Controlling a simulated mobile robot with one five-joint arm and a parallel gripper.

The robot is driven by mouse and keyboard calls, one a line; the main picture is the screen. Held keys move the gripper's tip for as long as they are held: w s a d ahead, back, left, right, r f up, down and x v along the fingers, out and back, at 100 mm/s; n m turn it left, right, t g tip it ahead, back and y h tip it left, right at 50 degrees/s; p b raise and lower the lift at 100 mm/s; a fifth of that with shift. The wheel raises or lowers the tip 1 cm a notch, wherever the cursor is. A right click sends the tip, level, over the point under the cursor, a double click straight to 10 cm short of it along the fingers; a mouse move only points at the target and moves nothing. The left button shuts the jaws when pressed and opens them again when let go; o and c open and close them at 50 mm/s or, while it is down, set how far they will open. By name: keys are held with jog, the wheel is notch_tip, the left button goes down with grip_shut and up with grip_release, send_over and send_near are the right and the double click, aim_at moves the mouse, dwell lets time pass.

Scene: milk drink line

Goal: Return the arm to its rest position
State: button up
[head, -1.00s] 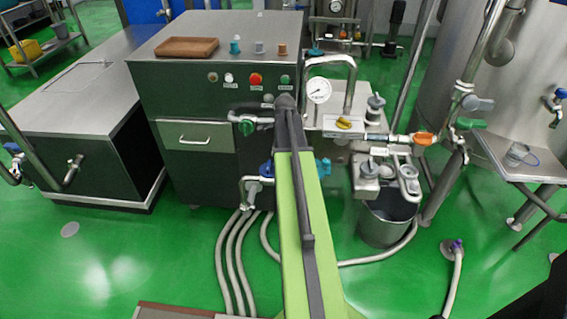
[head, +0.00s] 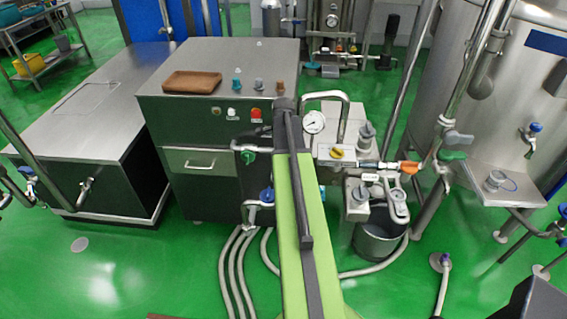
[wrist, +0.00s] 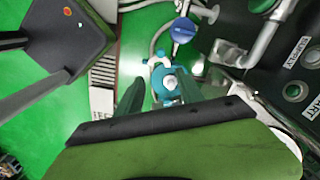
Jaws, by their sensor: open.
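My green arm reaches forward up the middle of the head view, in front of the steel control cabinet (head: 190,128). The arm's far end hides my gripper there. In the wrist view my gripper (wrist: 168,88) shows as two dark fingers held apart, with a wide green and black part of my arm below them. Nothing is seen held between the fingers. A blue-teal fitting (wrist: 170,84) shows in the gap, seemingly beyond the fingertips; I cannot tell how far.
A brown tray (head: 192,81) lies on the cabinet. Right of my arm are a gauge (head: 313,122), valves with an orange handle (head: 409,168) and a steel bucket (head: 378,243). A large tank (head: 480,90) stands at right. Hoses (head: 232,268) cross the green floor; open floor is at left.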

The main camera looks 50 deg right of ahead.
jog(key=w+a+n, duration=0.2)
jog(key=w+a, duration=0.1)
jog(key=a, duration=0.6)
jog(key=w+a+n, duration=0.2)
jog(key=w+a, duration=0.1)
jog(key=a, duration=0.7)
jog(key=w+a+n, duration=0.3)
jog(key=w+a, duration=0.1)
jog(key=a, duration=0.5)
jog(key=s+a+n, duration=0.3)
jog(key=a+n, duration=0.4)
jog(key=n, duration=0.1)
jog(key=s+a+n, duration=0.3)
jog(key=a+n, duration=0.5)
jog(key=shift+s+a, duration=0.15)
jog(key=shift+s, duration=0.1)
